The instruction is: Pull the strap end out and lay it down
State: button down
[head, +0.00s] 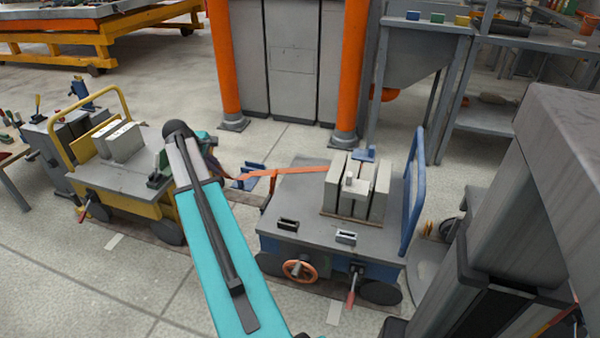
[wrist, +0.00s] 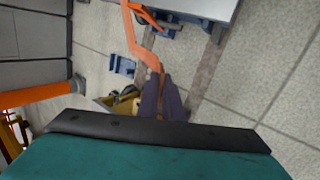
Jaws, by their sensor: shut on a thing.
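The orange strap (head: 295,170) runs left from the block of grey panels (head: 358,188) on the blue cart (head: 290,240), stretched over the cart's left edge. Another orange piece hangs down at that edge. In the wrist view the strap (wrist: 128,30) comes down, bends, and ends between the dark fingers of my gripper (wrist: 161,76). My gripper is shut on the strap end, off the cart and above the floor. In the head view my arm partly hides the gripper.
A yellow cart (head: 112,178) with grey blocks stands left of my arm. A blue bracket (wrist: 122,64) is on the floor between the carts. Orange posts (head: 355,60) and a grey cabinet stand behind. The blue cart's handle (head: 413,190) rises at its right.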

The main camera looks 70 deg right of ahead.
jog(key=s+d+f+m+h+b, duration=0.1)
jog(key=s+d+f+b, duration=0.2)
jog(key=s+d, duration=0.7)
jog(key=s+d+f+h+b, duration=0.2)
jog(key=s+d+f+b, duration=0.2)
jog(key=s+d, duration=0.6)
jog(key=s, duration=0.4)
jog(key=shift+s+d+f+m+g+b, duration=0.25)
jog(key=shift+f+m+g+b, duration=0.05)
jog(key=shift+m, duration=0.1)
jog(key=shift+f, duration=0.1)
jog(key=shift+f+b, duration=3.85)
jog(key=shift+f, duration=0.35)
jog(key=c, duration=1.8)
grip_release()
jog(key=shift+c, duration=0.2)
jog(key=shift+a+r, duration=0.1)
